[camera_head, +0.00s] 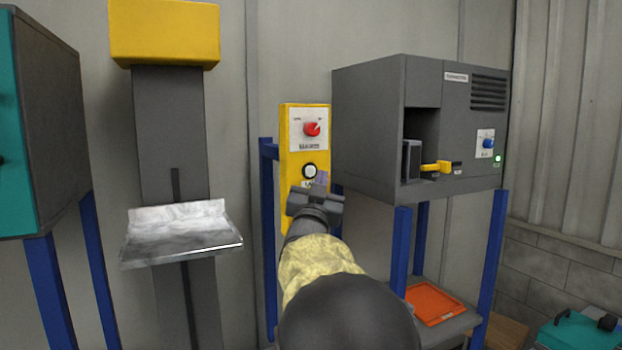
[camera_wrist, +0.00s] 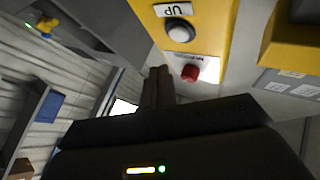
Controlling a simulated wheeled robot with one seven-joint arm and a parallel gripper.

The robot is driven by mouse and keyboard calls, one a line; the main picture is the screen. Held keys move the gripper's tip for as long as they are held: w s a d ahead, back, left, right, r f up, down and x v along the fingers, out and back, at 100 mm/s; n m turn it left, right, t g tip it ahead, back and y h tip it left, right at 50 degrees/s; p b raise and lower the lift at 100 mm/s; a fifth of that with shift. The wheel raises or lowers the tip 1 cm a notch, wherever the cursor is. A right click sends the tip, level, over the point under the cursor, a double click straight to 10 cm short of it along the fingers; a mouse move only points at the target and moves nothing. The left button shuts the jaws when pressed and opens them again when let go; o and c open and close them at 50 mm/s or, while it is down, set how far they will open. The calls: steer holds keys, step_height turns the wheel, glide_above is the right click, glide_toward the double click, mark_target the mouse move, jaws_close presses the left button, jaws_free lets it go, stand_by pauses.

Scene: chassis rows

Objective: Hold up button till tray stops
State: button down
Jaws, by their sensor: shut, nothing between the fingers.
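The yellow control box (camera_head: 291,150) stands upright in the middle of the head view. Its white up button (camera_head: 310,171) has a dark ring and sits below a red knob (camera_head: 312,129). My gripper (camera_head: 316,196) is shut and empty in front of the box, just below the button, and hides the lower part. In the wrist view the box appears upside down, with the "UP" label and the button (camera_wrist: 180,31). My fingertips (camera_wrist: 159,72) look apart from the button there. The silver tray (camera_head: 181,238) sits low on a grey column to the left.
A yellow head (camera_head: 165,33) caps the lift column (camera_head: 170,130). A grey machine (camera_head: 370,110) on blue legs stands close right of the box. A teal-fronted cabinet (camera_head: 45,120) is at far left. An orange tray (camera_head: 434,304) lies on a low shelf.

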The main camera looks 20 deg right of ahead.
steer(key=shift+s+b, duration=0.5)
steer(key=shift+s, duration=0.6)
steer(key=s+a+f+n+g+y, duration=0.25)
steer(key=a+f+y, duration=0.3)
steer(key=f, duration=0.85)
steer(key=s+a+f+n+g+y, duration=0.1)
steer(key=a+f+n+g+y, duration=0.4)
steer(key=f, duration=0.9)
steer(key=s+a+f+n+g+y, duration=0.1)
steer(key=s+a+f+g, duration=0.2)
steer(key=s+f, duration=0.5)
steer(key=s+a+f+n+g+y, duration=0.1)
steer(key=s+a+f+g+y, duration=0.1)
steer(key=s+f+g, duration=0.4)
steer(key=s+a+f, duration=0.1)
steer(key=s+f, duration=0.2)
steer(key=s, duration=0.4)
steer(key=shift+s+a, duration=0.2)
steer(key=shift+s, duration=0.1)
